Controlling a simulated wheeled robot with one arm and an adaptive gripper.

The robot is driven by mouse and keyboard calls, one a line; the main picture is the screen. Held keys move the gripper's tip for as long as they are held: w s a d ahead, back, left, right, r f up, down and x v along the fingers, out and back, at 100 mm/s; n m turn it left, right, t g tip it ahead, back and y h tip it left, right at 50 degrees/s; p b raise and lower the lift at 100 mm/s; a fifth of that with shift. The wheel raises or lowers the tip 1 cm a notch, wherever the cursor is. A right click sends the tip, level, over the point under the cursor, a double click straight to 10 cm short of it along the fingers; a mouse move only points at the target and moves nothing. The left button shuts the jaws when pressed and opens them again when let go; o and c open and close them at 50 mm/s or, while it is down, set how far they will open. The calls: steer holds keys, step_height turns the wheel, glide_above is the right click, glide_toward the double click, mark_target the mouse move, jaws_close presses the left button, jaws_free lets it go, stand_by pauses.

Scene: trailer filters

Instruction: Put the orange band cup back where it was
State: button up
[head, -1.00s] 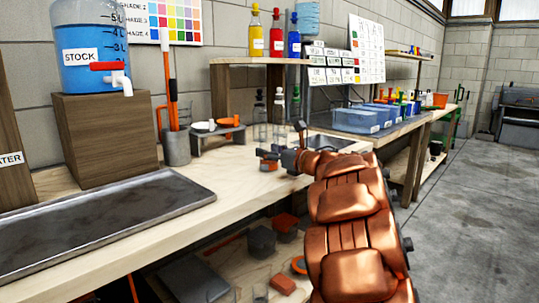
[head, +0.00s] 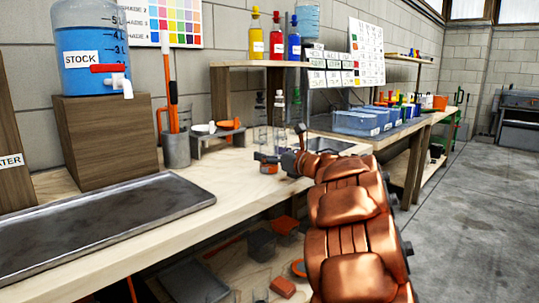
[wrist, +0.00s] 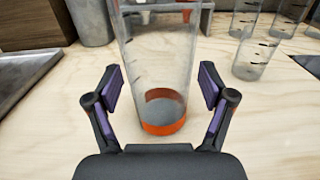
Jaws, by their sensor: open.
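The orange band cup (wrist: 160,60) is a clear, graduated cup with an orange band around its base. In the wrist view it stands upright on the pale wooden bench (wrist: 65,135), its top cut off by the frame. My gripper (wrist: 160,88) is open, with one dark, purple-padded finger on each side of the cup. Gaps show between both pads and the cup wall. In the head view my gripper (head: 268,160) is low over the bench beside the sink, and the cup is too small there to make out clearly.
Several clear graduated vessels (wrist: 256,50) stand close to the right in the wrist view. A small rack (head: 218,137), a grey tool holder (head: 176,150) and a large dark tray (head: 95,232) are to the left. Blue bins (head: 355,122) stand at the right.

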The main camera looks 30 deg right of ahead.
steer(key=p+v, duration=0.2)
steer(key=v, duration=1)
steer(key=shift+r, duration=0.2)
